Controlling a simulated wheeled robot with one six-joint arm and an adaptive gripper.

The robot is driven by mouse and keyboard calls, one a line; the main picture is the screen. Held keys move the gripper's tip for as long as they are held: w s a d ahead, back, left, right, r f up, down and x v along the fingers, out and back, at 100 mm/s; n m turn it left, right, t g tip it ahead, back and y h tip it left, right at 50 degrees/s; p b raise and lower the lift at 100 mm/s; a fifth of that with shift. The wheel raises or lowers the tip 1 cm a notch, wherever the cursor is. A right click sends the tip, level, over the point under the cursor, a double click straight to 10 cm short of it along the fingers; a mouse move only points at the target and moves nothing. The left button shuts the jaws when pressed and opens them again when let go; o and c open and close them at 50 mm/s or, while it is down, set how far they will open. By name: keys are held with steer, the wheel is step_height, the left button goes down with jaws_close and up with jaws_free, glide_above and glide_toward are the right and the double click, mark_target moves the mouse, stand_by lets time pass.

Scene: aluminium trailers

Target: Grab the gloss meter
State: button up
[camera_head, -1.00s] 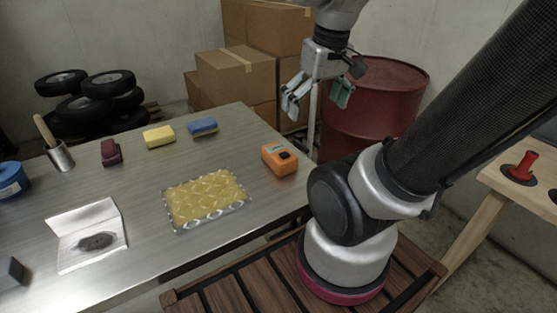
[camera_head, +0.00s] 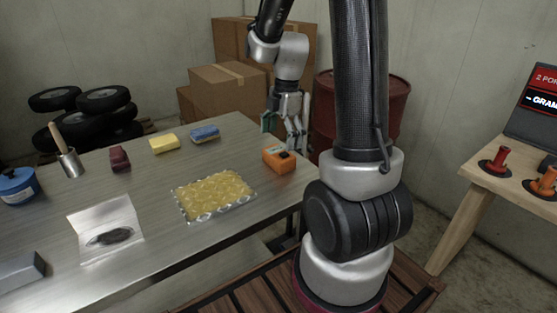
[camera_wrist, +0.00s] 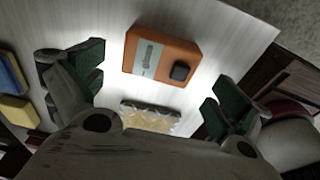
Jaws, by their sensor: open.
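An orange boxy device with a black button and a grey panel, which I take as the gloss meter (camera_head: 279,159), sits on the metal table near its right edge. In the wrist view the gloss meter (camera_wrist: 160,55) lies just beyond the gap between the fingers, apart from both. My gripper (camera_head: 284,128) is open and empty, above and behind the meter in the head view. In the wrist view the green-padded fingers of my gripper (camera_wrist: 155,92) are spread wide.
A bubble-wrap sheet (camera_head: 214,193) lies left of the meter. A yellow sponge (camera_head: 164,143), a blue sponge (camera_head: 205,134) and a dark red object (camera_head: 120,158) lie further left. A red drum (camera_head: 393,108) and cardboard boxes (camera_head: 229,88) stand behind the table.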

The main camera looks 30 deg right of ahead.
mark_target(279, 152)
steer(key=f, duration=0.6)
steer(key=shift+a+f, duration=0.1)
steer(key=shift+a, duration=0.2)
steer(key=c, duration=0.9)
